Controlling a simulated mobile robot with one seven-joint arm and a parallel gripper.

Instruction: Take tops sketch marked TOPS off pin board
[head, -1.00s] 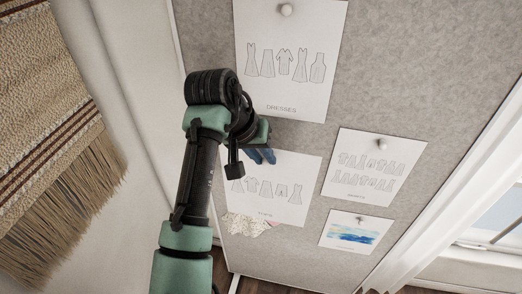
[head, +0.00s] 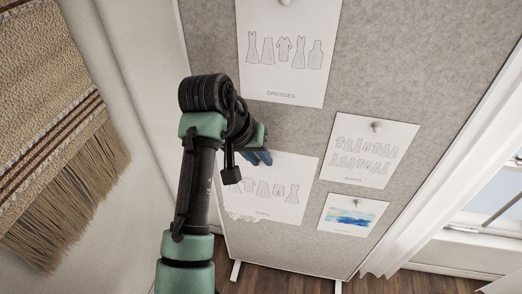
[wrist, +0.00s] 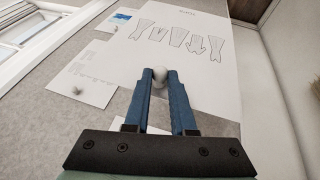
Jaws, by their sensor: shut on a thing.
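The tops sketch marked TOPS (head: 285,207) is a white sheet of garment drawings low on the grey pin board. In the wrist view the same sketch (wrist: 205,75) fills the space beyond the fingers, its label far from me. My gripper (head: 259,157) is at the sketch's top edge. In the wrist view its blue fingertips (wrist: 158,76) are closed on a round white pin (wrist: 158,73) at that edge. The sheet looks flat against the board; I cannot tell whether the pin is still stuck in it.
The grey pin board (head: 420,80) stands on the wooden floor. A fringed woven hanging (head: 70,150) is at left, a white curtain (head: 445,185) and window at right.

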